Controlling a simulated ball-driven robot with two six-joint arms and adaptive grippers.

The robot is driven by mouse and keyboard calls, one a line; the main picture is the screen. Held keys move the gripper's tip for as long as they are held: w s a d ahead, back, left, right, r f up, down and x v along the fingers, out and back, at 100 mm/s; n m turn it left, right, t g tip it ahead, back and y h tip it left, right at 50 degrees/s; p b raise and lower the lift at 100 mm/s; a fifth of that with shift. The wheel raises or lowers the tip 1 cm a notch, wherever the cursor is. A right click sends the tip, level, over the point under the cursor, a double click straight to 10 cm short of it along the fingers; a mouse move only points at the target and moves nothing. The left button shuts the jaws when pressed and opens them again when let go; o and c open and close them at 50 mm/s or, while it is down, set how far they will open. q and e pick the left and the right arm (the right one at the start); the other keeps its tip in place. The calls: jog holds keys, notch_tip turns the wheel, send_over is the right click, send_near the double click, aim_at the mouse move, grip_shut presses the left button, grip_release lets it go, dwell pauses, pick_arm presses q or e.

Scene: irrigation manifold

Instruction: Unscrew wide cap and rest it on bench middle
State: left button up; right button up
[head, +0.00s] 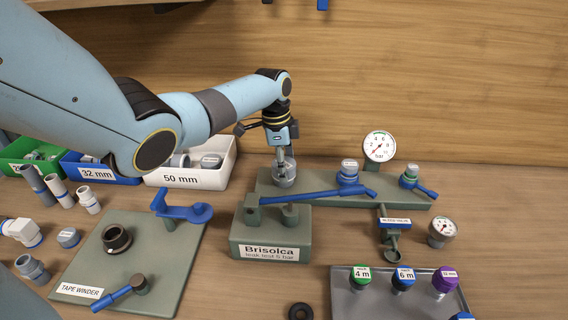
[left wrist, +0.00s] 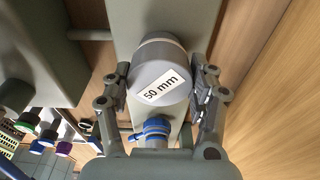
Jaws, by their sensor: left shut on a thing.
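The wide cap (left wrist: 158,82) is grey, round and labelled "50 mm" in the left wrist view. In the head view the cap (head: 284,180) is at the left end of the green manifold (head: 325,193), upright and partly covered by my gripper. My left gripper (head: 283,162) points down over it; in the left wrist view the gripper's fingers (left wrist: 161,88) are on both sides of the cap, shut on it. I cannot tell whether its thread is still engaged. My right gripper is not in view.
A blue lever (head: 318,194) and the "Brisolca" block (head: 271,228) stand just in front. A pressure gauge (head: 379,146) rises behind the manifold. The tape winder board (head: 160,255) is at left, a grey tray (head: 350,296) at front right. Bare bench lies between them, with a black ring (head: 300,312).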

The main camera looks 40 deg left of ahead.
pick_arm(q)
jog(key=c, duration=0.6)
jog(key=shift+o, duration=0.2)
jog(key=shift+r+n+p, duration=0.15)
jog(key=shift+n+p, duration=1.25)
jog(key=shift+n, duration=0.9)
jog(key=shift+n+t+p, duration=0.3)
jog(key=shift+n+p, duration=0.35)
jog(key=shift+n, duration=0.05)
jog(key=shift+n+y+p, duration=0.4)
jog(key=shift+n+p, duration=0.1)
jog(key=shift+n, duration=0.5)
jog(key=shift+f+n, duration=0.2)
jog(key=shift+n, duration=0.4)
